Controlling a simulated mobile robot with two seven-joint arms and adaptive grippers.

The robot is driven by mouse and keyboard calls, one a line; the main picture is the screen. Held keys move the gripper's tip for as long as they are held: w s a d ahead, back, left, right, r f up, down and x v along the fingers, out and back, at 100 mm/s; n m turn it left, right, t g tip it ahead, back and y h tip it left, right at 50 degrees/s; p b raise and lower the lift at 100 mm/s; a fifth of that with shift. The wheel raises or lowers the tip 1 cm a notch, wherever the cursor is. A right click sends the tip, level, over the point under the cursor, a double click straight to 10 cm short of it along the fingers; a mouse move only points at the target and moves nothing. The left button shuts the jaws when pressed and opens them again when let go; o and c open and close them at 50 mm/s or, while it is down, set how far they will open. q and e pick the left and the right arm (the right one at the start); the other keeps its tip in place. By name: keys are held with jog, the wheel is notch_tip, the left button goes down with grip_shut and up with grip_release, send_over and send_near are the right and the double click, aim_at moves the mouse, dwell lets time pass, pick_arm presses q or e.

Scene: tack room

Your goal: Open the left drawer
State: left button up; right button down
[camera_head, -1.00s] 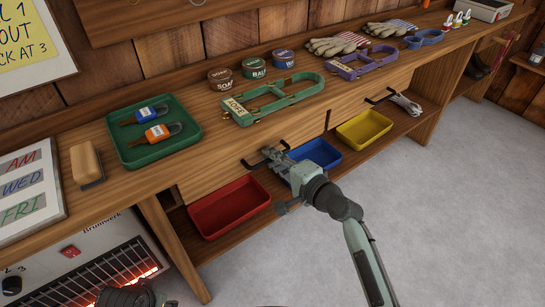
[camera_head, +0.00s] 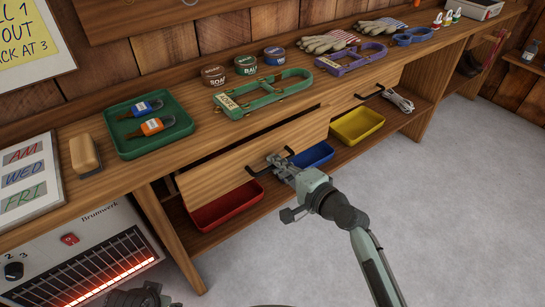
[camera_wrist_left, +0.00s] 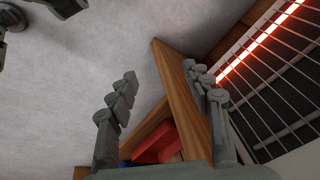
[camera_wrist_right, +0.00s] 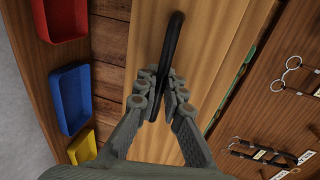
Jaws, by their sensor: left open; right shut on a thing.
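The left drawer's wooden front (camera_head: 215,175) stands out from under the bench top, with a dark gap above it. Its black bar handle (camera_wrist_right: 174,40) runs between the fingers of my right gripper (camera_wrist_right: 160,88) in the right wrist view. In the head view my right gripper (camera_head: 276,162) is shut on this handle, covering its middle. The right drawer (camera_head: 372,88) is flush. My left gripper (camera_wrist_left: 160,73) is open and empty in the left wrist view, near a wooden bench leg (camera_wrist_left: 182,95); only a dark part of that arm shows at the head view's bottom edge.
Red (camera_head: 228,206), blue (camera_head: 312,155) and yellow (camera_head: 357,125) bins sit on the shelf under the drawers. A heater with a glowing bar (camera_head: 105,272) stands at the lower left. The bench top holds a green tray (camera_head: 120,143) and halters. Grey floor in front is clear.

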pick_arm(q)
jog(key=shift+s+f, duration=0.15)
jog(key=shift+f, duration=0.1)
pick_arm(e)
jog(key=f+v, duration=0.2)
jog(key=v, duration=0.9)
jog(key=shift+s+d, duration=0.2)
jog(key=shift+s, duration=0.1)
jog(key=shift+f, duration=0.15)
